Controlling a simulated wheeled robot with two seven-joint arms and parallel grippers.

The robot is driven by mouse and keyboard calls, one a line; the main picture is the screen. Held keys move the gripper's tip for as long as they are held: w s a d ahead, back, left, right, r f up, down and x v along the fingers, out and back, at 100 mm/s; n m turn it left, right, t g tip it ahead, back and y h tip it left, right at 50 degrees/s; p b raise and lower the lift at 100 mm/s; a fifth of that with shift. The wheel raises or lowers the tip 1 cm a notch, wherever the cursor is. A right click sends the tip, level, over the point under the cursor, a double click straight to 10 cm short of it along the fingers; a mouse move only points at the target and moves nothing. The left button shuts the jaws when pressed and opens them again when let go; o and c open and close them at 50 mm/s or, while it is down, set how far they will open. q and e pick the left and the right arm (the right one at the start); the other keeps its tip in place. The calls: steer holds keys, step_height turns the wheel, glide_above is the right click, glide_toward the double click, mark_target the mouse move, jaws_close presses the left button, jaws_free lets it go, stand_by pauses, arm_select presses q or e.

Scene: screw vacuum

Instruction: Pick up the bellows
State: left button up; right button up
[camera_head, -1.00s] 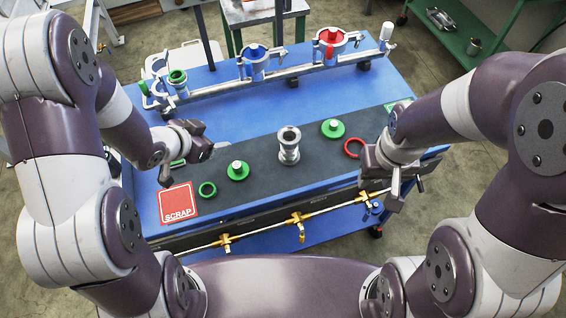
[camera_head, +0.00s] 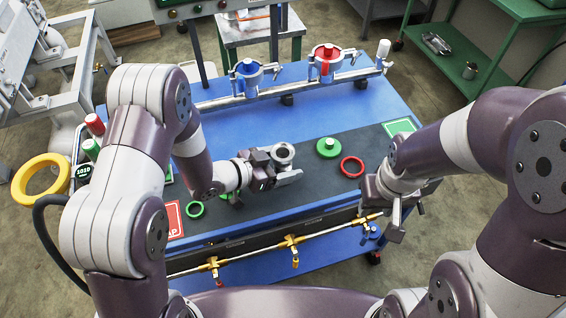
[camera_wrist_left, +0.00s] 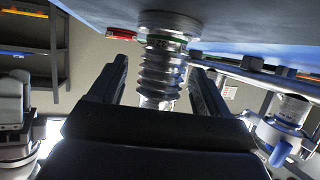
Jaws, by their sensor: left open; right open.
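The bellows (camera_head: 283,153) is a silver ribbed metal piece standing upright on the dark mat; my left gripper hides its lower part in the head view. In the left wrist view the ribbed bellows (camera_wrist_left: 162,72) shows upside down between the two fingers, with gaps on both sides. My left gripper (camera_head: 280,170) is open, low over the mat, its fingers on either side of the bellows. My right gripper (camera_head: 397,212) is open and empty at the table's front right edge, away from the bellows.
A green disc (camera_head: 328,147) and a red ring (camera_head: 352,167) lie right of the bellows. A green ring (camera_head: 196,209) and a partly hidden red scrap square (camera_head: 174,222) lie left. Blue (camera_head: 248,72) and red (camera_head: 327,60) fittings sit on the back rail. Brass valves (camera_head: 291,241) line the front.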

arm_select(q)
steer(key=c, duration=1.2)
steer(key=shift+c, duration=0.2)
steer(key=shift+r, duration=0.2)
